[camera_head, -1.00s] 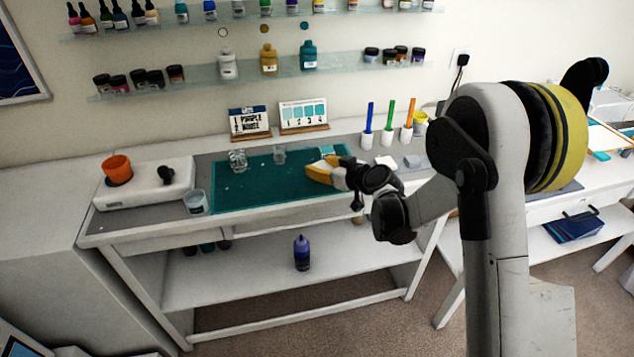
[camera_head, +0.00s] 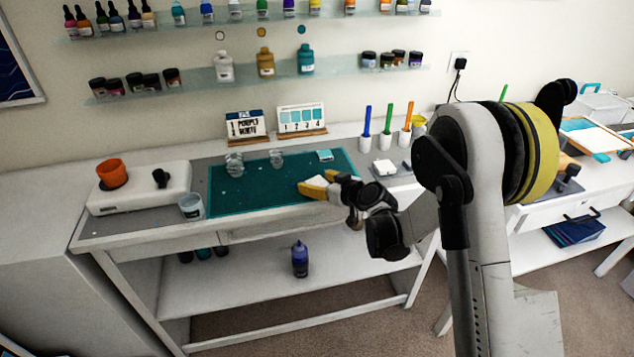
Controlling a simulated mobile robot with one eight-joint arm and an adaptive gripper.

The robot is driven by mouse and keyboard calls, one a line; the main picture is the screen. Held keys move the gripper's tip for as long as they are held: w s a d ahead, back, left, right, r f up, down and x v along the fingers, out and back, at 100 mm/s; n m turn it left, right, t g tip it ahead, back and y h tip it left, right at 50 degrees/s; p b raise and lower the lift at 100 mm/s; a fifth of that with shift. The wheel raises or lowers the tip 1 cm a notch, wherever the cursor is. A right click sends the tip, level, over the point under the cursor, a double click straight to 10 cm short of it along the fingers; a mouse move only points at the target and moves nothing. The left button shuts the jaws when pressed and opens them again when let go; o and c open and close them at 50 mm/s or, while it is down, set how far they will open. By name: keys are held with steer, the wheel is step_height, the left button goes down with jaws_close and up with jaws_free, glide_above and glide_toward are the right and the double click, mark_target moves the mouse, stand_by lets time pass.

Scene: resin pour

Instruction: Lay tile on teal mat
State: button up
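A small pale-teal square tile (camera_head: 325,156) lies at the back right corner of the teal mat (camera_head: 240,200). It looks flat; its exact contact with the mat is too small to make out. My gripper (camera_head: 313,183), with yellow fingers, is over the front right part of the mat, in front of the tile and apart from it. Its fingers look spread, with nothing visible between them.
Two clear cups (camera_head: 234,163) (camera_head: 276,158) stand along the mat's back edge. Another cup (camera_head: 191,206) is left of the mat, beside a white device with an orange cup (camera_head: 112,173). Pen holders (camera_head: 385,141) and a white block (camera_head: 384,168) are at right. The mat's middle is mostly clear.

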steer(key=shift+r, duration=0.25)
steer(key=s+d+r+m+g+h+p, duration=0.1)
steer(key=s+d+r, duration=0.35)
steer(key=s, duration=0.25)
steer(key=s+d+r+m+h+p, duration=0.1)
steer(key=s+d+r, duration=0.3)
steer(key=s+r, duration=0.15)
steer(key=s+d+r+m+g+h+p, duration=0.1)
steer(key=s+d+r, duration=0.35)
steer(key=s, duration=0.25)
steer(key=s+d+r+m+h, duration=0.1)
steer(key=s+d, duration=0.3)
steer(key=s, duration=0.5)
steer(key=s+d+m+g+h, duration=0.1)
steer(key=s+d+m+h, duration=0.2)
steer(key=s, duration=0.6)
steer(key=shift+s+d+r+m+g+h, duration=0.35)
steer(key=shift+d+h, duration=0.25)
steer(key=shift+d, duration=0.2)
